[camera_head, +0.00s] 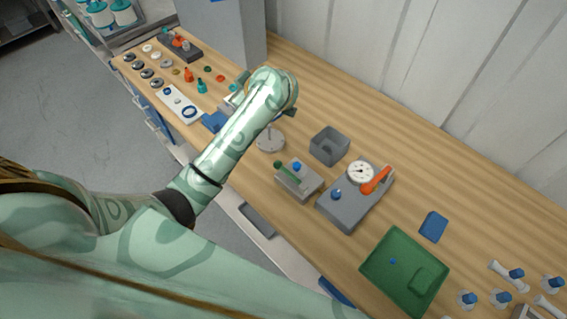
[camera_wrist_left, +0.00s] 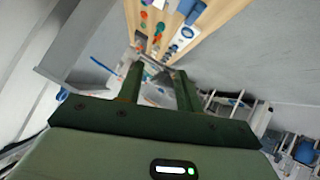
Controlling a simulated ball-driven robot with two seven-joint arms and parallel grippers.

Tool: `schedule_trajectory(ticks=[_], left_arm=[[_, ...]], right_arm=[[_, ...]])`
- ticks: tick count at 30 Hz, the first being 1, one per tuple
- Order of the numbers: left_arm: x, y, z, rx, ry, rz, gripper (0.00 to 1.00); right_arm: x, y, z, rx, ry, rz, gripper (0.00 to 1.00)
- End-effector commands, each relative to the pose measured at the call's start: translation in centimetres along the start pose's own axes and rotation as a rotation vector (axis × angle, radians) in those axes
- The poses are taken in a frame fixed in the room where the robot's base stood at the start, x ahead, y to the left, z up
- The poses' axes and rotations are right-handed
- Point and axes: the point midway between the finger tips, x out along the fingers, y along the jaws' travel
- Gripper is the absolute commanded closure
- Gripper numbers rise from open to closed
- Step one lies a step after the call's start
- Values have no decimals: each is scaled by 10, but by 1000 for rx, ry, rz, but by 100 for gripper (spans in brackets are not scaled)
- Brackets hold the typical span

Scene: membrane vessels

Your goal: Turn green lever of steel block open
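The steel block (camera_head: 299,184) stands on the wooden bench in the middle of the head view. Its green lever (camera_head: 287,171) slants across its top, beside a blue knob (camera_head: 297,167). My left gripper (camera_wrist_left: 158,70) is open, its two green fingers apart with nothing between them. In the head view my left arm reaches over the bench, and its wrist is up and left of the block, clear of the lever. The wrist largely hides the gripper there. The wrist view looks along the bench, and I cannot make out the block in it. My right gripper is not in view.
A grey block with a gauge (camera_head: 360,173) and orange lever (camera_head: 377,180) stands right of the steel block. Near it are a grey open box (camera_head: 329,146), a round grey disc (camera_head: 270,139) and a green tray (camera_head: 375,265). Small parts crowd the far left end.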

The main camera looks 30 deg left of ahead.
Motion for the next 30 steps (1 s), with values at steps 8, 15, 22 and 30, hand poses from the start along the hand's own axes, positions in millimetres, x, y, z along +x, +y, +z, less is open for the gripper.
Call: schedule_trajectory(ticks=[8, 15, 22, 30], left_arm=[[-53, -8, 98, 142, -725, -273, 65], [-68, -11, 121, 176, -883, -307, 65], [-37, -30, 160, 176, -882, -309, 65], [4, -51, 207, 175, -879, -308, 65]], right_arm=[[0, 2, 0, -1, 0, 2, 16], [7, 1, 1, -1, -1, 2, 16], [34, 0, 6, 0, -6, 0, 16], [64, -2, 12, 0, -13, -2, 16]])
